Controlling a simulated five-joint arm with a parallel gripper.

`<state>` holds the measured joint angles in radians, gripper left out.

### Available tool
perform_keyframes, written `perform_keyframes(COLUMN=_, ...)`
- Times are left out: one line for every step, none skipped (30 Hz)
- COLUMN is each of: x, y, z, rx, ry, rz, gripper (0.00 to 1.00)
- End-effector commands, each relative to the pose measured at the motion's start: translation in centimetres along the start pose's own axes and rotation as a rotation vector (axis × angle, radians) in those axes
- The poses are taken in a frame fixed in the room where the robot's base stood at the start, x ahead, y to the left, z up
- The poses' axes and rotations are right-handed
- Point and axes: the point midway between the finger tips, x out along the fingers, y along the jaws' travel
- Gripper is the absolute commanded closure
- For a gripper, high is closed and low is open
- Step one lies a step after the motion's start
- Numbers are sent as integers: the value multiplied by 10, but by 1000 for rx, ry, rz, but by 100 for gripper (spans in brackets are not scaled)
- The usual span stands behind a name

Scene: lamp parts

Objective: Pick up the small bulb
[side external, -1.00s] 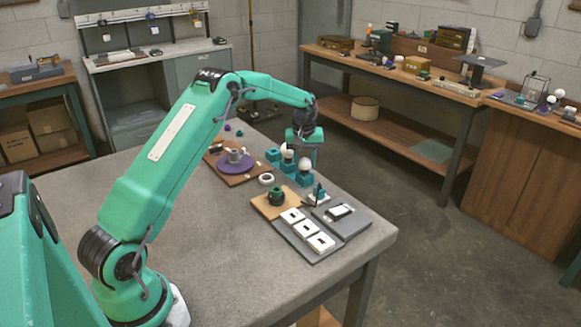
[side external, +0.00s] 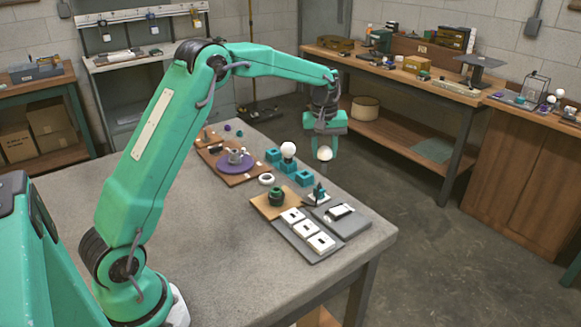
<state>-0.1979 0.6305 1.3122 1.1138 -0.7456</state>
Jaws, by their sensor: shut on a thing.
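My gripper (side external: 324,150) is raised above the right edge of the table and shut on a small white bulb (side external: 324,154). The bulb hangs below the gripper, clear of the teal holders. Its lower end is hard to make out. The nearer teal holder (side external: 304,178) is empty.
Another teal holder (side external: 273,155) stands at the back of the row. A purple disc (side external: 236,164) lies on a brown board. A white ring (side external: 266,179), a dark green part (side external: 276,197) and a grey tray (side external: 290,242) of white pieces stand nearby. The left tabletop (side external: 170,200) is bare.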

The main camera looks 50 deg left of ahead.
Motion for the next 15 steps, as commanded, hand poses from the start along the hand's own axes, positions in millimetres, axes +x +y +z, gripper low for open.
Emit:
perform_keyframes(x=-2, y=2, z=3, rx=1, ry=0, rz=1, gripper=81)
perform_keyframes(x=-3, y=2, z=4, rx=1, ry=0, rz=1, gripper=81)
perform_keyframes(x=-4, y=3, z=5, rx=1, ry=0, rz=1, gripper=81)
perform_keyframes(x=-4, y=4, z=6, rx=1, ry=0, rz=1, gripper=81)
perform_keyframes(x=-5, y=4, z=6, rx=0, ry=0, rz=1, gripper=81)
perform_keyframes(x=-5, y=4, z=7, rx=0, ry=0, rz=1, gripper=81)
perform_keyframes(x=-5, y=4, z=7, rx=0, ry=0, rz=1, gripper=81)
perform_keyframes(x=-5, y=4, z=7, rx=0, ry=0, rz=1, gripper=81)
perform_keyframes(x=-5, y=4, z=7, rx=0, ry=0, rz=1, gripper=81)
perform_keyframes(x=-5, y=4, z=7, rx=0, ry=0, rz=1, gripper=81)
perform_keyframes(x=-5, y=4, z=7, rx=0, ry=0, rz=1, gripper=81)
perform_keyframes(x=-5, y=4, z=7, rx=0, ry=0, rz=1, gripper=81)
perform_keyframes(x=-5, y=4, z=7, rx=0, ry=0, rz=1, gripper=81)
perform_keyframes(x=-5, y=4, z=7, rx=0, ry=0, rz=1, gripper=81)
perform_keyframes(x=-5, y=4, z=7, rx=0, ry=0, rz=1, gripper=81)
